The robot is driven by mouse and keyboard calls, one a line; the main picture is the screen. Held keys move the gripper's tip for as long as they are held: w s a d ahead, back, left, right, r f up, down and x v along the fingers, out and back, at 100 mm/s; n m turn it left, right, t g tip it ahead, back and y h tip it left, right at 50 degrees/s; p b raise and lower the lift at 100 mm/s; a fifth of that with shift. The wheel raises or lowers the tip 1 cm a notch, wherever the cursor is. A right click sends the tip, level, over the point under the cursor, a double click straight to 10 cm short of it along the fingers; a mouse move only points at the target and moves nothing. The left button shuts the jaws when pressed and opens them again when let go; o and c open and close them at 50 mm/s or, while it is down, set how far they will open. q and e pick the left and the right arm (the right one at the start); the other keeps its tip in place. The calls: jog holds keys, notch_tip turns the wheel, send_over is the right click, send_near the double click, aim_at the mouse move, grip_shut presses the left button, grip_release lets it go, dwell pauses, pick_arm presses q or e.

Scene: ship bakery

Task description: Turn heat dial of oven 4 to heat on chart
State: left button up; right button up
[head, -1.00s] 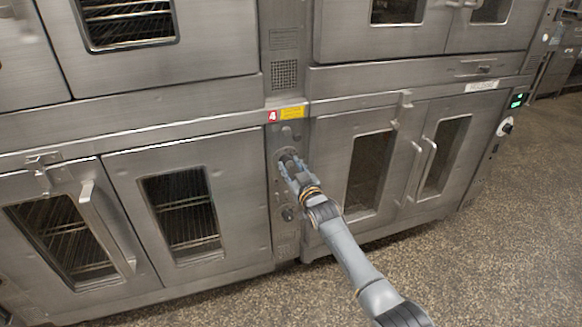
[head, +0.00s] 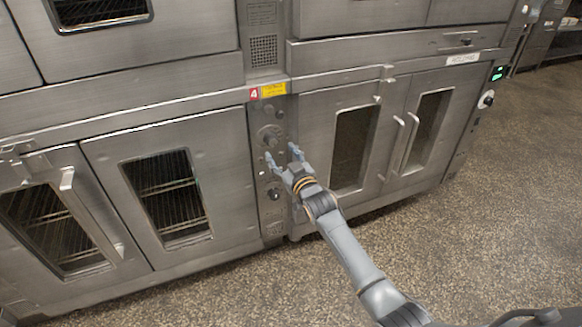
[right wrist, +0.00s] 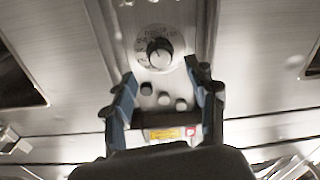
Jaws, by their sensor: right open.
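Oven 4's control panel (head: 262,181) is a narrow metal strip between the oven doors. A red "4" tag (head: 254,94) and a yellow label (head: 273,90) sit above it. An upper round dial (head: 270,135) and a lower dark knob (head: 274,194) show on the strip. My right gripper (head: 282,153) is open and empty in front of the strip, its fingers spread. The right wrist view, upside down, shows a dial with a pale scale (right wrist: 159,52) beyond the open fingers (right wrist: 160,82), apart from them. Its scale marks are too blurred to read. No chart is visible.
Several small knobs or buttons (right wrist: 163,99) sit between the dial and the labels. Oven doors with handles (head: 88,215) flank the panel. Another control panel with a green display (head: 497,73) is at the far right. The speckled floor (head: 400,240) is clear.

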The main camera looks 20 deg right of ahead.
jog(key=s, duration=0.6)
jog(key=shift+s+d, duration=0.25)
jog(key=shift+s, duration=0.15)
